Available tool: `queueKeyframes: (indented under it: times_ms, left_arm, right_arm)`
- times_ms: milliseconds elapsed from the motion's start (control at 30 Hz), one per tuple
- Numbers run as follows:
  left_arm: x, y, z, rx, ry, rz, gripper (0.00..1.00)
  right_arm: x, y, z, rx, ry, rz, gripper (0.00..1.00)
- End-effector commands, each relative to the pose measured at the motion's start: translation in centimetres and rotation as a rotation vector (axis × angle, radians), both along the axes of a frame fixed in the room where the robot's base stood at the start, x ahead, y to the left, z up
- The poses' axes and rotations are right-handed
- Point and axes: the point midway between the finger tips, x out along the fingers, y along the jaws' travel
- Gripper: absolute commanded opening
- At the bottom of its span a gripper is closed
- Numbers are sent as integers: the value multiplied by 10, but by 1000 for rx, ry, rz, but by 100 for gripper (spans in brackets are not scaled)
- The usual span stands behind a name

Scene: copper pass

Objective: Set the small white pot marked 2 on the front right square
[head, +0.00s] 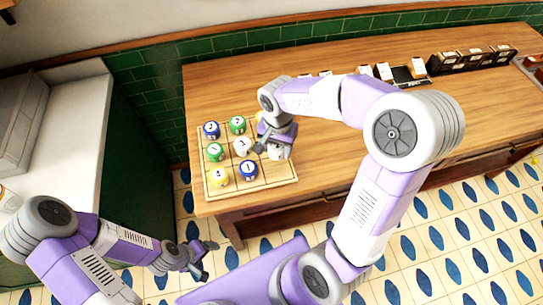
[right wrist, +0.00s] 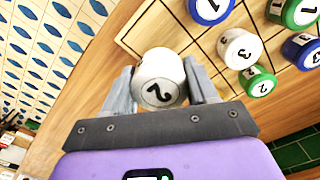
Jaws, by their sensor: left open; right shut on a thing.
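The small white pot marked 2 (right wrist: 158,80) is between the fingers of my right gripper (right wrist: 161,88), which is shut on it. In the head view the white pot (head: 277,152) is at the board's right side, near the front right square (head: 280,172). I cannot tell whether it touches the board. No other pot shows on that square. The gridded wooden board (head: 291,182) lies on the wooden counter. My left gripper (head: 207,260) is open and empty, low over the floor, away from the counter.
Dark boxes (head: 470,58) stand at the back right.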

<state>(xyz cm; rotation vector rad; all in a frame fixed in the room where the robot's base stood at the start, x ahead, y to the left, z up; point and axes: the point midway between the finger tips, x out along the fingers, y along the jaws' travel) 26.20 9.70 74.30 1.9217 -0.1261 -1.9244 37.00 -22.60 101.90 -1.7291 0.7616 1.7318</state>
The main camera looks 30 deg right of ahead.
Motion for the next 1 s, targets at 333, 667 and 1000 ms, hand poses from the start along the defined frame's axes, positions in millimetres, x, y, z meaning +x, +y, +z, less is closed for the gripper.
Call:
queueKeyframes:
  times_ms: [333, 667, 1000]
  left_arm:
    - [0, 0, -11, 0, 1, 0, 83]
    - [0, 0, -19, 0, 0, 0, 83]
    - [0, 0, -23, 0, 0, 0, 83]
  right_arm:
    - [0, 0, -48, -1, 1, 3, 23]
    - [0, 0, -84, -1, 1, 5, 23]
    - [0, 0, -87, -1, 1, 5, 59]
